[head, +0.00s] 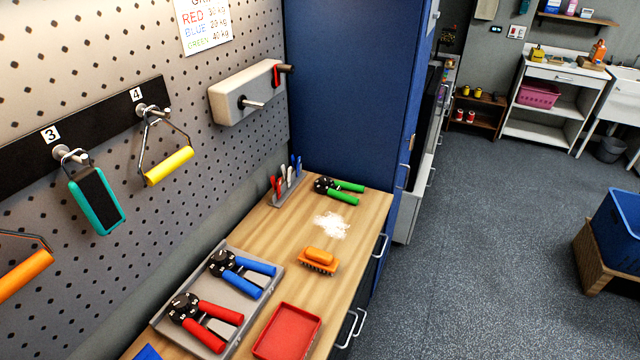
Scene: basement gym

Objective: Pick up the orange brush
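The orange brush (319,259) lies on the wooden bench top (270,262), bristles down, near the bench's right edge. A patch of white powder (331,226) lies just behind it. The brush is apart from the other things and nothing covers it. Neither of my grippers shows in the head view.
A red tray (287,332) is in front of the brush. A grey tray (262,309) at left holds red-handled and blue-handled grip trainers. A green-handled one (340,190) lies behind the powder. The pegboard (120,80) borders the bench; a blue cabinet (345,90) stands beyond. Open floor lies right.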

